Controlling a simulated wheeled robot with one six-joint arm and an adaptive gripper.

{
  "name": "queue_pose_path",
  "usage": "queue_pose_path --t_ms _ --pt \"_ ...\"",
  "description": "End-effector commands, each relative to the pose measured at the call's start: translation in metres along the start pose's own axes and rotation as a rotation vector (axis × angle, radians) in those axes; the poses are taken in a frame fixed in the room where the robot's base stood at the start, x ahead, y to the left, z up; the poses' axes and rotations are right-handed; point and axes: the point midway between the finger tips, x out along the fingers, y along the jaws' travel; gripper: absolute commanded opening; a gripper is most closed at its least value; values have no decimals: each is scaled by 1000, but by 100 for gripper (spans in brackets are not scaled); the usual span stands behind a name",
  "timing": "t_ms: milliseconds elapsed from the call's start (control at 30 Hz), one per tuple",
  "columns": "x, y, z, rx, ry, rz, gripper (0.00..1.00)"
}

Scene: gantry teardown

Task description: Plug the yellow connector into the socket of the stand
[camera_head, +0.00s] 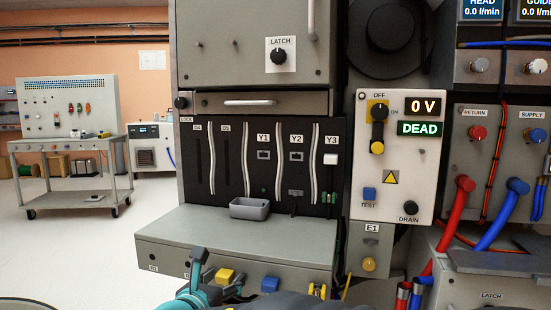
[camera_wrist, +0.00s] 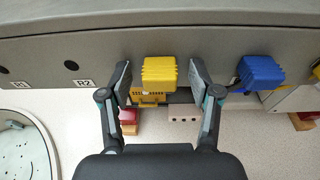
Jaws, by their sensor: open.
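The yellow connector (camera_wrist: 159,73) sits at the front face of the grey cabinet ledge in the wrist view. It also shows at the bottom of the head view (camera_head: 224,276), partly behind my arm. My gripper (camera_wrist: 160,78) is open, with one finger on each side of the connector and a visible gap on both sides. Below the connector, an orange-yellow part with holes (camera_wrist: 148,98) is partly hidden by it. A grey block with small holes (camera_wrist: 184,112) lies lower right of it; I cannot tell whether this is the stand's socket.
A blue connector (camera_wrist: 261,73) hangs on the same ledge, to the right of my right finger. A small grey tray (camera_head: 249,209) rests on the ledge top (camera_head: 190,228). Open floor lies left.

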Motion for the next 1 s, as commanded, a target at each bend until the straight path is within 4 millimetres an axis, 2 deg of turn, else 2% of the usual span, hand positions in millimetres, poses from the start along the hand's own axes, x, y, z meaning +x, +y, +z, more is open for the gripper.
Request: queue_pose_path --t_ms 67,167,300,333,1000 --pt "0 0 0 0 0 0 63" --pt "0 0 0 0 0 0 41" --pt "0 0 0 0 0 0 6" --pt "0 0 0 0 0 0 0" --pt "-15 1 -3 0 -1 1 0"
